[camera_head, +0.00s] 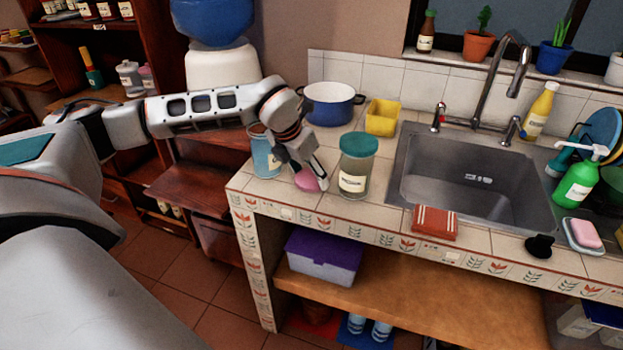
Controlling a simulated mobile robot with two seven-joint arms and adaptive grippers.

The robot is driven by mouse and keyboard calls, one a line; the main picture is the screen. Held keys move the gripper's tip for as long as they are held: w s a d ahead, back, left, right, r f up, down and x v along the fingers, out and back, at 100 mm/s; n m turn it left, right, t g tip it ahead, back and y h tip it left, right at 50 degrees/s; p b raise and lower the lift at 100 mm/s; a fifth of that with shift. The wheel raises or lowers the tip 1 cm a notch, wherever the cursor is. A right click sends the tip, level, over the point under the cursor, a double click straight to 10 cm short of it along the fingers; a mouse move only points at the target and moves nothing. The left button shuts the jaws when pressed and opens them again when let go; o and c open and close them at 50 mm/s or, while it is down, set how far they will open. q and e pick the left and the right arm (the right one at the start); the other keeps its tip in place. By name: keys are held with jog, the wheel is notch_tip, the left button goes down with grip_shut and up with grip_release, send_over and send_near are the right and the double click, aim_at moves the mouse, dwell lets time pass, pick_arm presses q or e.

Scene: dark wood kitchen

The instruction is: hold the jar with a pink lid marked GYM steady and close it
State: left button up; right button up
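My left gripper (308,178) reaches down over the counter's left end, with its fingers on either side of a pink lid (307,182). It appears shut on the lid, which is tilted and apart from any jar. A light blue jar (262,155) with a white label stands just left of and behind the gripper, partly hidden by my arm. Its label is too small to read, so I cannot tell if it says GYM. A clear jar with a teal lid (359,147) and a label stands right of the gripper. My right gripper is not in view.
A blue pot (331,104) and a yellow container (382,117) stand behind the jars. The sink (468,172) is to the right, with a red cloth (434,223) at its front. The tiled counter's front edge (345,228) is close to the gripper.

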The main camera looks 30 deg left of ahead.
aim_at(309, 180)
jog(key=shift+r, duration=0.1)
pick_arm(q)
jog(key=shift+r, duration=0.5)
notch_tip(309, 180, up, 19)
jog(key=p, duration=0.1)
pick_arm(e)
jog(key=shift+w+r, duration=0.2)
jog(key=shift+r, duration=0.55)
